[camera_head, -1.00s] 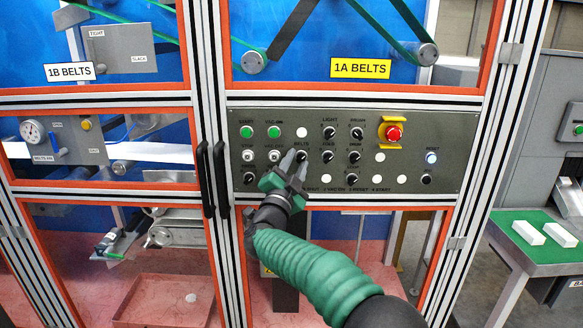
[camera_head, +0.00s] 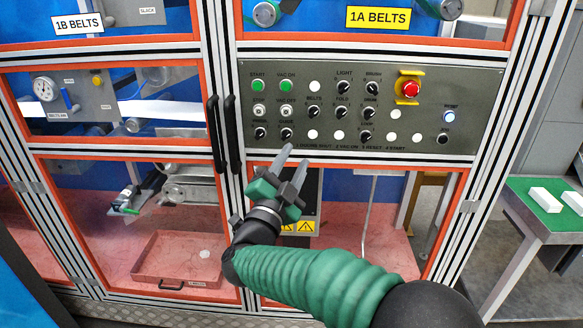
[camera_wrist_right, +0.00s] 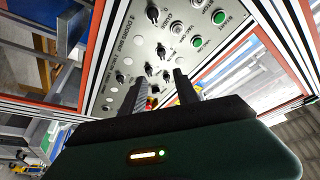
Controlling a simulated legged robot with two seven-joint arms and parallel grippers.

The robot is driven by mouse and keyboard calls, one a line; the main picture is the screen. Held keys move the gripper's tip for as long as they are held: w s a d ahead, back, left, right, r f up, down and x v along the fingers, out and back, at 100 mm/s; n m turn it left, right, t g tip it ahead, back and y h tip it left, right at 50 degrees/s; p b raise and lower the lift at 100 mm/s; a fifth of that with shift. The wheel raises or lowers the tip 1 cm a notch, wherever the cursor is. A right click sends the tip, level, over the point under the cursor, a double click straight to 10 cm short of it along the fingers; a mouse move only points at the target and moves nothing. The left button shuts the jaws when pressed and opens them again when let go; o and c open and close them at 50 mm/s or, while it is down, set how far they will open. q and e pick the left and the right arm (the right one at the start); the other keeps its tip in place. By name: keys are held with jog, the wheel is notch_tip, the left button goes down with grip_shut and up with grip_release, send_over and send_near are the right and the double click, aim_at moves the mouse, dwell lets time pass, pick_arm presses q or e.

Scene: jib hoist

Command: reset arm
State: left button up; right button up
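My right gripper (camera_head: 294,160) hangs in front of the machine, just below the lower left part of the grey control panel (camera_head: 440,105). Its two dark fingers point up and stand apart with nothing between them. In the right wrist view the fingers (camera_wrist_right: 164,92) also show a gap, with the panel (camera_wrist_right: 128,65) behind them. The green sleeved right arm comes in from the lower right. My left gripper is not in the head view.
The panel carries green buttons (camera_head: 257,86), black knobs, a red emergency stop (camera_head: 411,90) and a lit reset button (camera_head: 449,117). Black door handles (camera_head: 230,133) stick out left of it. A red tray (camera_head: 178,262) lies behind the lower window. A green-topped table (camera_head: 535,205) stands at right.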

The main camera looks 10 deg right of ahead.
jog(key=shift+s+a+f, duration=0.15)
jog(key=shift+s+a, duration=0.1)
jog(key=shift+s, duration=0.25)
notch_tip(320, 180, down, 9)
jog(key=s+a+n+g+y+p, duration=0.1)
jog(key=a+n+g+y+p, duration=0.15)
jog(key=n+y+p, duration=0.75)
jog(key=s+d+f+n+g, duration=0.2)
jog(key=s+d+f+g, duration=0.1)
jog(key=s, duration=0.6)
jog(key=s+d+f+n+g+y+p, duration=0.1)
jog(key=s+d+f+n+g, duration=0.1)
jog(key=s+f+g, duration=0.3)
jog(key=s+d+f+n+g+p, duration=0.1)
jog(key=s+d+f+g, duration=0.3)
jog(key=s, duration=0.8)
notch_tip(320, 180, down, 2)
jog(key=shift+s+f+n+g+y, duration=0.25)
jog(key=shift+s+n+g+y, duration=0.1)
jog(key=shift+n, duration=0.35)
